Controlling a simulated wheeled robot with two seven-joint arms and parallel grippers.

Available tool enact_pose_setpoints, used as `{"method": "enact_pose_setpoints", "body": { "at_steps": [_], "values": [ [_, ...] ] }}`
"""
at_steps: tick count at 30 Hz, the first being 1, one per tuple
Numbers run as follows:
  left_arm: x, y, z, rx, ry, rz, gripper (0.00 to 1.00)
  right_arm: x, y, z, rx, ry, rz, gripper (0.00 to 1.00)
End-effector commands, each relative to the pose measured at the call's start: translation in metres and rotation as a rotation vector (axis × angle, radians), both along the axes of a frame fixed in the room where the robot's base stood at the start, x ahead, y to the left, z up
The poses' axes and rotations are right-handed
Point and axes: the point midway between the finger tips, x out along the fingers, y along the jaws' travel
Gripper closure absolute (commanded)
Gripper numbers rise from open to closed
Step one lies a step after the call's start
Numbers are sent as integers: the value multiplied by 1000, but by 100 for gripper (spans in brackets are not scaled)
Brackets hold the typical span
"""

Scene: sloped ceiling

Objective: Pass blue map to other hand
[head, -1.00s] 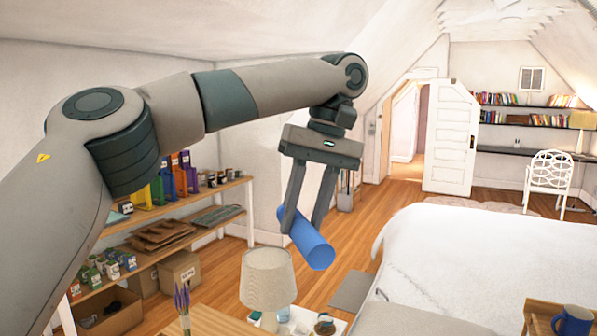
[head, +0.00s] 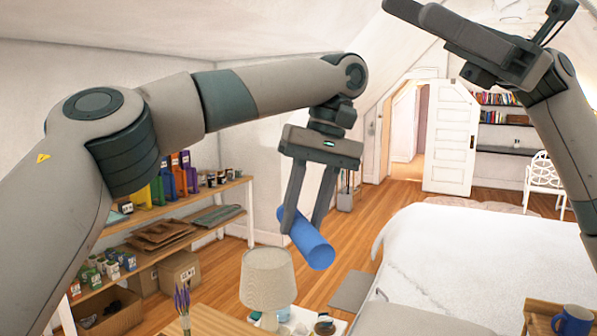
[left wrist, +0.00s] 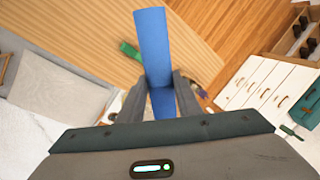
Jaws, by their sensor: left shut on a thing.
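The blue map (head: 305,238) is a rolled blue tube. My left gripper (head: 302,222) is shut on it and holds it in the air, tilted, with its near end pointing down and to the right in the head view. In the left wrist view the blue map (left wrist: 153,45) lies between the two fingers and sticks out beyond them. My right gripper (head: 480,40) is at the top right of the head view, raised and well apart from the map. Its fingers are partly cut off by the frame edge, so I cannot tell its opening.
A lamp (head: 267,280) stands below the map, by a wooden table (head: 215,322). A white bed (head: 450,250) fills the right side. A shelf (head: 170,205) with boxes and jars is at the left. A blue mug (head: 573,320) is at bottom right. The air between the arms is clear.

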Motion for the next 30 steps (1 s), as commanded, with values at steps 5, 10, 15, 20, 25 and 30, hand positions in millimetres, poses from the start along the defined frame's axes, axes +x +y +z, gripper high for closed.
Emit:
{"method": "enact_pose_setpoints", "body": {
  "at_steps": [5,10,15,20,25,30],
  "values": [
    [0,0,0,0,0,0,91,-26,80,-33,-179,-342,-16,46],
    [0,0,0,0,0,0,91,-41,137,-77,-356,-693,7,46],
    [0,0,0,0,0,0,91,-43,172,-123,-541,-1043,77,46],
    [0,0,0,0,0,0,91,-34,184,-159,-728,-1358,186,46],
    [0,0,0,0,0,0,91,-15,177,-183,-942,-1654,349,46],
    [0,0,0,0,0,0,91,5,160,-188,-1136,-1854,521,46]
  ]
}}
